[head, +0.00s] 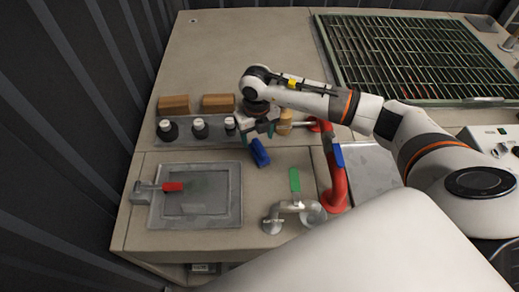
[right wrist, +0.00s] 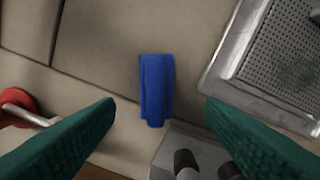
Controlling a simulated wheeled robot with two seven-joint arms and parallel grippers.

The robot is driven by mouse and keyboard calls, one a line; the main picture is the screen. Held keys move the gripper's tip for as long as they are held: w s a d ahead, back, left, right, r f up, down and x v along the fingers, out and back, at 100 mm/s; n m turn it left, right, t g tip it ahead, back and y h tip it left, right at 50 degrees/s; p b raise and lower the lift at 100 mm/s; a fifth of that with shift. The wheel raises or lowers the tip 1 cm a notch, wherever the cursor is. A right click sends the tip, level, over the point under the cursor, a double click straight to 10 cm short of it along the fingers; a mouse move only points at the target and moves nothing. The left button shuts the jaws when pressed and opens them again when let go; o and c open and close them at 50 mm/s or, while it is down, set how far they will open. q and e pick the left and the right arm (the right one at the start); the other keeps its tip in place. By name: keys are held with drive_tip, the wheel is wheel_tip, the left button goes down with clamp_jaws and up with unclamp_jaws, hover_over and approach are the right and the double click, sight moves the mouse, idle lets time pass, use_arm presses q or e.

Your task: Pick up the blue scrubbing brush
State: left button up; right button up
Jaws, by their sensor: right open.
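The blue scrubbing brush (head: 260,152) lies on the beige bench top, between the row of black knobs and the red pipe. In the right wrist view the brush (right wrist: 156,88) is upright in the picture, between and beyond the two green fingers. My right gripper (head: 260,127) is above the brush, close to it in the head view. Its fingers (right wrist: 160,112) are wide apart with nothing held between them. My left gripper is not in view.
A grey panel with black, white-topped knobs (head: 199,128) sits left of the brush. A metal tray (head: 234,196) with a red-handled lever is below left. A red pipe (head: 336,185) with a blue handle (head: 338,155) and a green-handled valve (head: 295,180) stand to the right.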

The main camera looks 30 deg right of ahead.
sight(259, 146)
wheel_tip(259, 146, down, 2)
drive_tip(key=shift+f, duration=0.1)
drive_tip(key=shift+s+d+f+p, duration=0.1)
drive_tip(key=shift+f+p, duration=0.4)
drive_tip(key=shift+p, duration=0.05)
wheel_tip(259, 146, down, 4)
drive_tip(key=shift+s+d+r+p, duration=0.1)
drive_tip(key=shift+r+p, duration=0.05)
drive_tip(key=shift+p, duration=0.45)
drive_tip(key=shift+f, duration=0.4)
drive_tip(key=shift+c, duration=0.2)
